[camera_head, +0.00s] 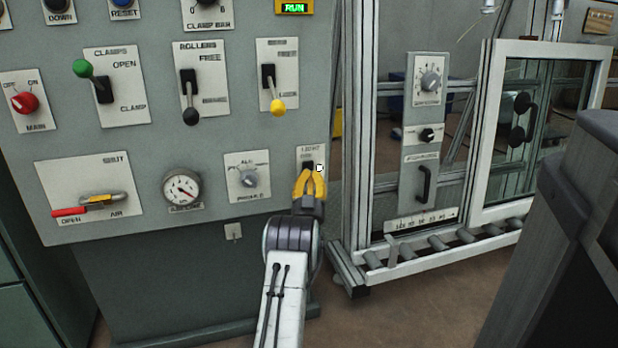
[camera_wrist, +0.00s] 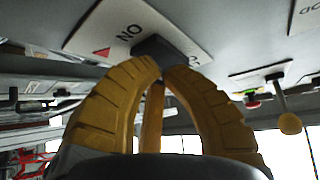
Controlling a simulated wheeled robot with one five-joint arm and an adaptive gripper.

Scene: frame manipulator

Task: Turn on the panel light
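The light switch (camera_head: 307,164) is a black block on a pale plate marked LIGHT, at the panel's lower right edge. A small white round knob (camera_head: 319,168) shows just right of it. My gripper (camera_head: 309,172) has yellow fingers and is right in front of the switch. In the wrist view the fingertips (camera_wrist: 161,68) almost meet just below the black switch block (camera_wrist: 160,46), and its plate (camera_wrist: 125,30) shows ON upside down. The fingers look shut, with nothing visible between the tips. They hide most of the lever; I cannot tell whether they touch it.
A profile dial (camera_head: 248,179) and a pressure gauge (camera_head: 181,188) sit left of the switch. A yellow-knobbed lever (camera_head: 277,106) is above it. A framed machine with a roller track (camera_head: 440,243) stands to the right. A dark grey block (camera_head: 575,240) fills the right foreground.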

